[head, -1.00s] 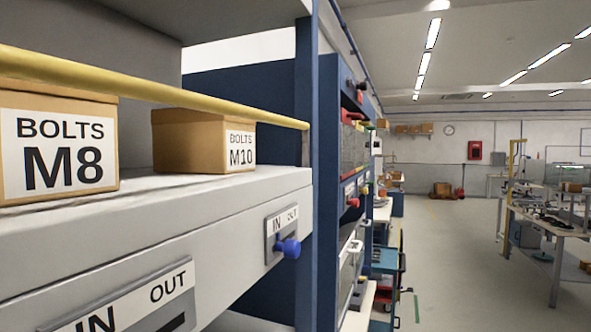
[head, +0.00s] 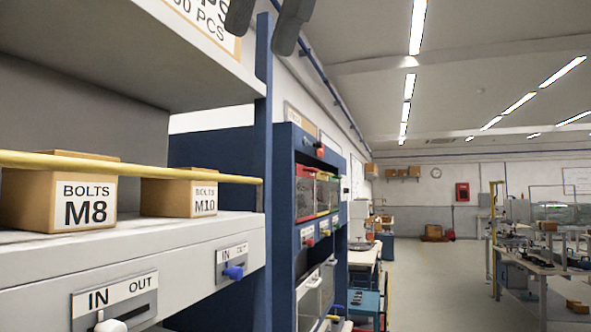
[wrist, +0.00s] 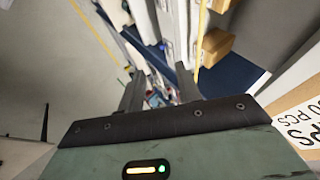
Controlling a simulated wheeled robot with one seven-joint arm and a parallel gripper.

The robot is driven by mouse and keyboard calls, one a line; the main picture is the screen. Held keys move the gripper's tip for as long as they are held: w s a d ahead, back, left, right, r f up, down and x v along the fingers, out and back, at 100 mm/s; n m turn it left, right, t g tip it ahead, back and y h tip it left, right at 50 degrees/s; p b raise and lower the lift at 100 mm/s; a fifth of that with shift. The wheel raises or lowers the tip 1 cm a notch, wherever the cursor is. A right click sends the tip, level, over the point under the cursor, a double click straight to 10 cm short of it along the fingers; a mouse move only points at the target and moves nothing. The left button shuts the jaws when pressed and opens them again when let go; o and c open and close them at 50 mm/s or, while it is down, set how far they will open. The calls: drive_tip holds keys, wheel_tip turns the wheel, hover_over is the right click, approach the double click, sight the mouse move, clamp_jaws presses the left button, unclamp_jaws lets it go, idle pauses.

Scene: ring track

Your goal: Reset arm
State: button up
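My gripper (head: 263,32) shows at the top edge of the head view as two dark fingers, apart, in front of the upper shelf's end and the blue post. In the wrist view my gripper (wrist: 159,82) points along the shelf front with its two fingers spread. Nothing is seen held between them. The rest of my arm is out of the head view.
BOLTS M8 (head: 75,190) and BOLTS M10 (head: 180,193) boxes sit behind a yellow rail (head: 130,168) on the grey shelf. Another labelled box (head: 212,22) is above, close beside my gripper in the wrist view (wrist: 300,118). Open floor (head: 440,290) lies to the right.

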drive_tip(key=w+f+n+g+h+b, duration=0.1)
drive_tip(key=w+f+n+g+b, duration=0.2)
drive_tip(key=f, duration=1.5)
drive_tip(key=w+f+n+h+b, duration=0.15)
drive_tip(key=f+n+b, duration=0.35)
drive_tip(key=f, duration=1.2)
drive_tip(key=s+d+f+n+g+b, duration=0.1)
drive_tip(key=d+f, duration=0.4)
drive_tip(key=f, duration=0.5)
drive_tip(key=s+d+f+n+g+b, duration=0.1)
drive_tip(key=d+f, duration=0.4)
drive_tip(key=f, duration=0.5)
drive_tip(key=s+d+f+n+g+h+b, duration=0.1)
drive_tip(key=s+d+f+n+b, duration=0.2)
drive_tip(key=d+f, duration=0.3)
wheel_tip(320, 180, down, 4)
drive_tip(key=shift+s+r+g+b, duration=0.1)
drive_tip(key=shift+s+g+b, duration=0.2)
drive_tip(key=shift+s+b, duration=0.3)
drive_tip(key=shift+s, duration=0.1)
